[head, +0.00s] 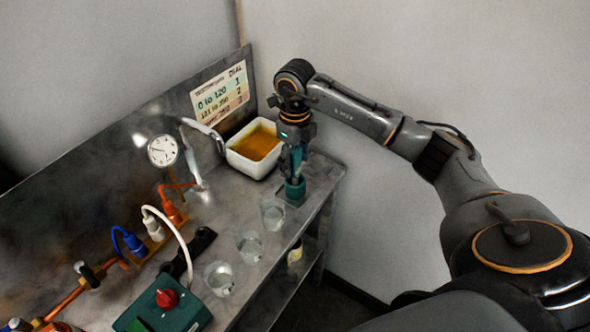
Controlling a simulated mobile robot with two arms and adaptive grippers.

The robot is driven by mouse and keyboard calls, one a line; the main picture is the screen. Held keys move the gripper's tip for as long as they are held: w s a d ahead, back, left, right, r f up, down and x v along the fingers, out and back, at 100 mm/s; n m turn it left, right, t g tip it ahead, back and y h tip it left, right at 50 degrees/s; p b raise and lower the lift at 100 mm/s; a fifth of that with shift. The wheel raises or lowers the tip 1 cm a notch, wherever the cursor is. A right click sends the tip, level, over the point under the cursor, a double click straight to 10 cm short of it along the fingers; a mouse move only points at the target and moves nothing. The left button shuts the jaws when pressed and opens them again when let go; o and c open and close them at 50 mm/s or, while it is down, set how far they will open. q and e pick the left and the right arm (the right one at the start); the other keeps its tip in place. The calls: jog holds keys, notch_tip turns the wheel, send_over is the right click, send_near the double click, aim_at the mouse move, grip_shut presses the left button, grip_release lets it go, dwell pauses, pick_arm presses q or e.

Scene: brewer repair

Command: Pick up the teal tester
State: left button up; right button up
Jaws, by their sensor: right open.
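The teal tester (295,188) stands upright at the right end of the metal bench, its teal lower part showing. My right gripper (294,172) points down directly over it, with the fingers around or just beside its upper part. The jaws are open; whether a finger touches the tester cannot be made out. The tester's top is partly hidden by the gripper. My left gripper is not in view.
A white tub of amber liquid (231,157) sits behind the gripper. Several clear glasses, one here (273,215), line the front edge of the bench (290,238). A green box with a red knob (166,299), a gauge (162,150) and hoses stand to the left.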

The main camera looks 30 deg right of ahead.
jog(key=shift+f, duration=0.25)
grip_shut()
